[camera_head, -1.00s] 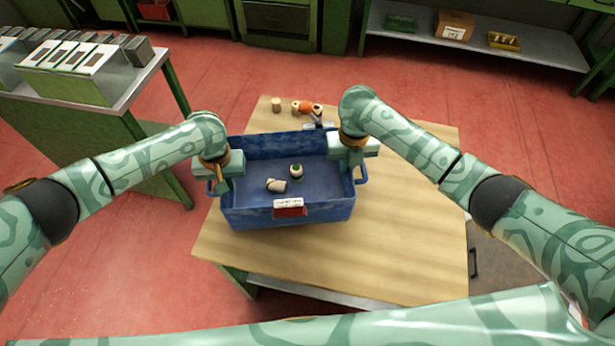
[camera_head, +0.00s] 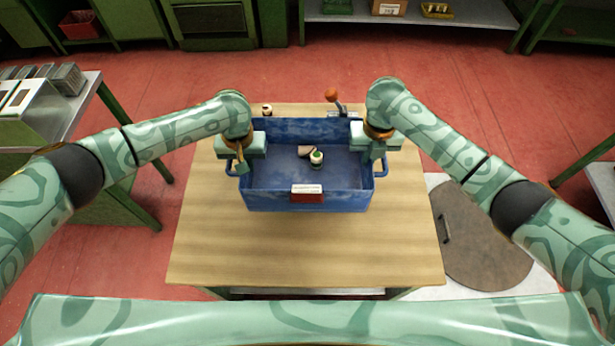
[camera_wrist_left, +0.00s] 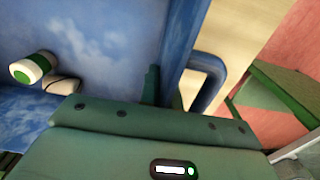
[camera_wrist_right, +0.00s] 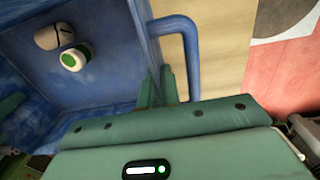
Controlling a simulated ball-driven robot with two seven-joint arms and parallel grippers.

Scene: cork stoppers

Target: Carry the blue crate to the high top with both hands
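The blue crate (camera_head: 265,201) shows over the back half of a wooden table top, upright, with a red and white label on its front. I cannot tell whether it touches the wood. Two pale stoppers lie inside it, one with a green end (camera_head: 316,159); the other (camera_head: 306,151) lies beside it. My left gripper (camera_head: 241,165) is shut on the crate's left wall by its handle. My right gripper (camera_head: 378,158) is shut on the right wall by the other handle (camera_wrist_right: 178,25). In both wrist views the fingers straddle the wall; their tips are partly hidden.
The wooden table top (camera_head: 300,250) is bare in front of the crate. Behind the crate are a small stopper (camera_head: 267,109) and a lever with an orange knob (camera_head: 332,95). A metal-topped bench (camera_head: 85,90) stands left. Red floor (camera_head: 300,65) lies open beyond.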

